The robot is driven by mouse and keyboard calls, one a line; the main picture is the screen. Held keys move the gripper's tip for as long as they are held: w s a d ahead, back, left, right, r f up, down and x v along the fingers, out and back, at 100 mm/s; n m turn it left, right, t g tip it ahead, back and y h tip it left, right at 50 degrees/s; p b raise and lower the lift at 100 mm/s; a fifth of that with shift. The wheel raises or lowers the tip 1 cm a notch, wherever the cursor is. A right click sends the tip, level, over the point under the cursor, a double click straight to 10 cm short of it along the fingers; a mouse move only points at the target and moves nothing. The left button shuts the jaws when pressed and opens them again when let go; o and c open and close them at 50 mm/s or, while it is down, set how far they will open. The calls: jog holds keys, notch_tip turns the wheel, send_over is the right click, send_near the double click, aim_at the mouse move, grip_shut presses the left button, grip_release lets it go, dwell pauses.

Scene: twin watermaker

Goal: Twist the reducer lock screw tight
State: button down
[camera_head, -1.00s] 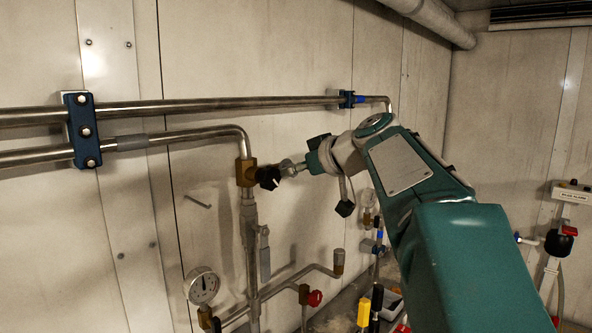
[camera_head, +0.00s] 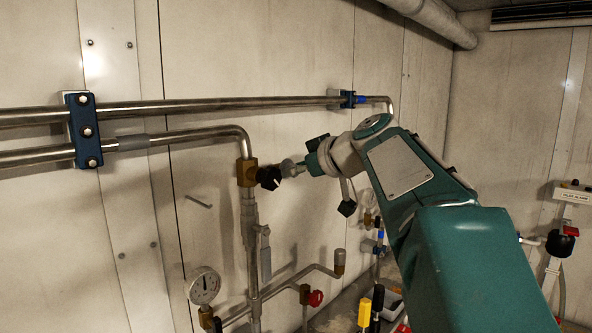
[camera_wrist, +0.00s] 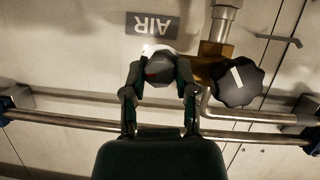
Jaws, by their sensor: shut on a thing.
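My gripper (camera_wrist: 160,72) is shut on a small rounded grey part with a red mark, which I take to be the lock screw (camera_wrist: 158,66). The fingers close on it from both sides and hide part of it. Beside it on the right is a black knob (camera_wrist: 239,83) with a white stripe, on a brass reducer body (camera_wrist: 210,66). In the head view my gripper (camera_head: 287,169) reaches in from the right, close to the black knob (camera_head: 268,178) and the brass body (camera_head: 246,172). The screw cannot be made out there.
Two steel pipes (camera_head: 200,105) run along the wall behind, held by a blue clamp (camera_head: 84,130). A pressure gauge (camera_head: 203,285), a red knob (camera_head: 315,298) and a capped pipe end (camera_head: 339,262) lie below. An AIR label (camera_wrist: 152,25) is on the wall.

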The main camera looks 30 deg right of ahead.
jog(key=shift+d+m+y, duration=0.1)
jog(key=shift+m+y, duration=0.2)
jog(key=shift+m, duration=0.1)
jog(key=shift+c, duration=1.5)
grip_release()
jog(key=v, duration=1.2)
jog(key=s+a+f+m+g+h, duration=0.1)
jog(key=s+a+f+m+g, duration=0.15)
jog(key=a+f, duration=0.5)
jog(key=s+a+f+m+g, duration=0.1)
jog(key=s+a+f+g, duration=0.15)
jog(key=a+f, duration=0.5)
jog(key=s+a+f+g+h, duration=0.1)
jog(key=s+f, duration=0.4)
jog(key=f, duration=0.4)
jog(key=s+a+f+g+h, duration=0.1)
jog(key=s+a+f+h, duration=0.1)
jog(key=s+f, duration=0.3)
notch_tip(320, 180, down, 4)
jog(key=shift+m, duration=0.45)
